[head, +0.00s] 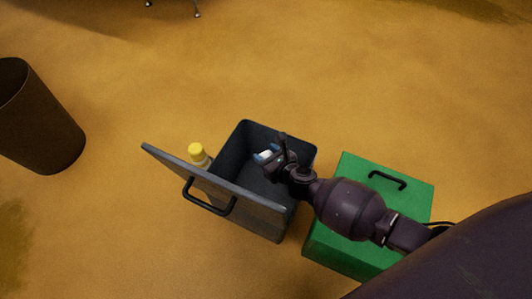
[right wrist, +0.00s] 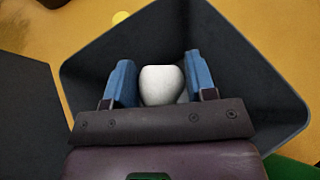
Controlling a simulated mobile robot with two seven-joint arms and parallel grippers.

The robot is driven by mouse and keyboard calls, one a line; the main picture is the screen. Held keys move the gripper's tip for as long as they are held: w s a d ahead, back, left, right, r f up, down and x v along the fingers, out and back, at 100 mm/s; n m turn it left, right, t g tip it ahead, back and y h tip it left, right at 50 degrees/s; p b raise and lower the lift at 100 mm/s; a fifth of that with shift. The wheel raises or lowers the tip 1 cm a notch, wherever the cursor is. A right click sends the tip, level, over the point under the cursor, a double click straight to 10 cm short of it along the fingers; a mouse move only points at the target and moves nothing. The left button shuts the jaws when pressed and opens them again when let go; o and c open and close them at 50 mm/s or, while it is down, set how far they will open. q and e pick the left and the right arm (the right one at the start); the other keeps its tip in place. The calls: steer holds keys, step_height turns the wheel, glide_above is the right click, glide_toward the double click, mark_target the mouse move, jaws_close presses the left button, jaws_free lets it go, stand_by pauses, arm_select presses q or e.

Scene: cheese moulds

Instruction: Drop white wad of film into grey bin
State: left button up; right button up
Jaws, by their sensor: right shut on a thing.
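The white wad of film (right wrist: 162,84) is between the two blue fingers of my right gripper (right wrist: 160,80), which is shut on it. In the head view the right gripper (head: 268,154) reaches over the open grey bin (head: 240,143), with the wad showing as a small white patch (head: 264,155). In the right wrist view the dark inside of the grey bin (right wrist: 225,45) surrounds the wad and fingers. How deep the wad is in the bin is hard to tell. My left gripper is not in view.
The grey bin's lid (head: 225,195) with a black handle stands open at its left. A yellow-capped bottle (head: 197,152) is behind the lid. A green lidded box (head: 350,240) is right of the bin, under my arm. A dark brown bin (head: 38,120) stands far left.

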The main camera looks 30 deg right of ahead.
steer(key=o, duration=1.2)
steer(key=shift+c, duration=0.2)
steer(key=shift+s+d+r+p, duration=0.1)
steer(key=shift+s+r+p, duration=0.2)
steer(key=shift+s, duration=0.15)
arm_select(q)
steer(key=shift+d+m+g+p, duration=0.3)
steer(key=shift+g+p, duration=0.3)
steer(key=shift+p, duration=0.55)
arm_select(e)
steer(key=v, duration=0.6)
steer(key=shift+s, duration=0.3)
